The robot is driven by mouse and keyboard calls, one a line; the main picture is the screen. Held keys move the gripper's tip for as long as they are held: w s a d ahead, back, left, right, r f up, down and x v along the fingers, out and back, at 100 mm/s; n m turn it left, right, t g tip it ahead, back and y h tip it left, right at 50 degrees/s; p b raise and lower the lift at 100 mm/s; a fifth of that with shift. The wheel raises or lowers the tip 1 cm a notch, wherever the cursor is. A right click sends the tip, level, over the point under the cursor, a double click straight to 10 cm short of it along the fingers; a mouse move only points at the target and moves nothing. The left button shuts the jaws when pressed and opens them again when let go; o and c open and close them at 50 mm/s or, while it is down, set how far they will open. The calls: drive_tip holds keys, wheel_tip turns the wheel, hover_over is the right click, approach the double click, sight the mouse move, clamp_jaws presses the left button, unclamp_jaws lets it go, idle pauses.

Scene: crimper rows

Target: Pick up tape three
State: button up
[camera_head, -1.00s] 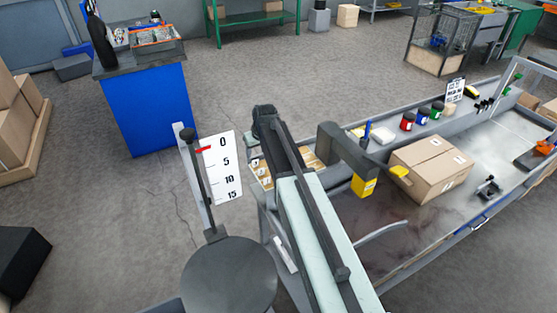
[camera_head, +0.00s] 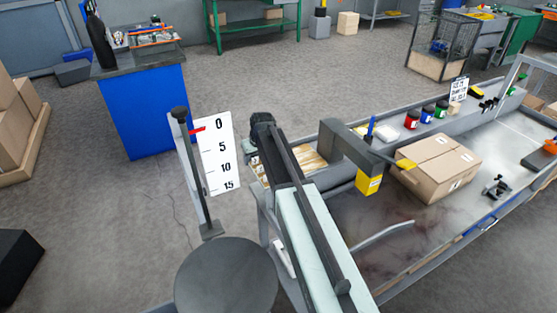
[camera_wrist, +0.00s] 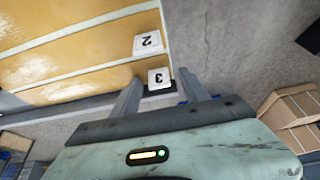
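In the wrist view, glossy yellow-orange rows lie side by side at the upper left, divided by pale strips. A white tag reading 2 (camera_wrist: 148,42) and a white tag reading 3 (camera_wrist: 159,77) stand at their right ends. The row by tag 3 (camera_wrist: 85,90) is nearest my gripper. My gripper (camera_wrist: 160,83) has its two grey fingers apart, with tag 3 showing between their ends. Contact cannot be told. In the head view, the rows (camera_head: 310,160) show partly beside my dark and mint arm, which hides some of them; the tags are not readable there.
A workbench (camera_head: 400,225) holds a cardboard box (camera_head: 437,165), several small jars and a yellow-ended tool (camera_head: 368,182) close right of my arm. A scale board (camera_head: 216,155) stands left of the arm. A blue cabinet (camera_head: 148,105) stands farther left. Floor between them is clear.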

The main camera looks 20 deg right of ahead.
clamp_jaws()
drive_tip(key=shift+r, duration=0.2)
